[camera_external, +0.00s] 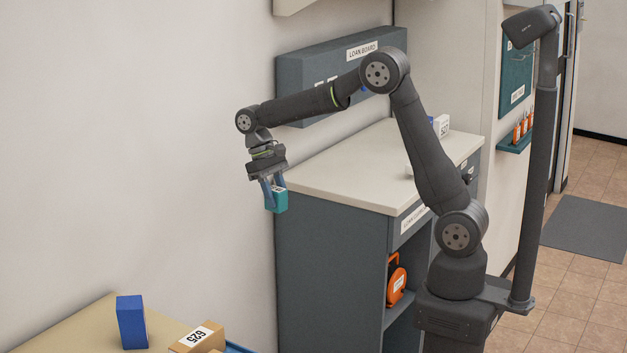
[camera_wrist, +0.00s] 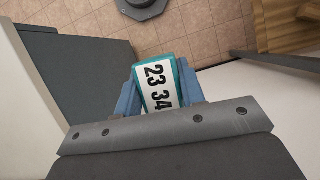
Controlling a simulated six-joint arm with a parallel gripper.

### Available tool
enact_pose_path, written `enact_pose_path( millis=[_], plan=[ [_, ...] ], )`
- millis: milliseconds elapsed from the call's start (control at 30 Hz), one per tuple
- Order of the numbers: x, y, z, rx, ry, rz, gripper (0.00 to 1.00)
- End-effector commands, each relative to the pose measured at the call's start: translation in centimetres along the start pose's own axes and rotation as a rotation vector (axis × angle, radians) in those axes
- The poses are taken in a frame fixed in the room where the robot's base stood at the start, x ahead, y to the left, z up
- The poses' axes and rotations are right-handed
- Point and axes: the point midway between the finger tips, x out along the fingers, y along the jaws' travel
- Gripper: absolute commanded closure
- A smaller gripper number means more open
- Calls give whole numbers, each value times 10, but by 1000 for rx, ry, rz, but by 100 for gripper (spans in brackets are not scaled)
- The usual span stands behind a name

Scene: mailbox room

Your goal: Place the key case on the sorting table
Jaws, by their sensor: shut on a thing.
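My gripper (camera_external: 274,188) points down and is shut on a teal case with a white label (camera_external: 279,202), which I take for the key case. It hangs in the air just left of the grey cabinet, below the level of its top. In the wrist view the case (camera_wrist: 160,84) sits between the blue fingers, and its label reads "23 34". A tan-topped table (camera_external: 70,335), which seems to be the sorting table, is at the lower left, below and apart from the case. Only part of it is in view.
A blue box (camera_external: 131,322) and a brown box labelled 625 (camera_external: 198,338) stand on the tan table. The grey cabinet (camera_external: 330,265) with a pale top is close to the case. The white wall (camera_external: 130,130) runs behind. An orange object (camera_external: 396,281) sits on the cabinet's shelf.

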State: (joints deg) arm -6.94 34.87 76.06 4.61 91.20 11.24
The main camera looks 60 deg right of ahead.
Motion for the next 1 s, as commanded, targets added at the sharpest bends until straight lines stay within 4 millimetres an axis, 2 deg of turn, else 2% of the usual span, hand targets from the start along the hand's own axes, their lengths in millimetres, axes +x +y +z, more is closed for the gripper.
enact_pose_path(
  millis=[33, 167, 267, 467, 700, 900, 1000],
  plan=[
    [1, -20, 1, 11, 0, -5, 92],
    [6, -74, 7, 70, -2, -30, 92],
    [12, -122, 18, 124, 0, -52, 92],
    [26, -216, 51, 241, -1, -101, 92],
    [49, -315, 110, 381, -2, -161, 92],
    [72, -384, 170, 491, -2, -207, 92],
    [82, -411, 199, 540, -3, -226, 92]
  ],
)
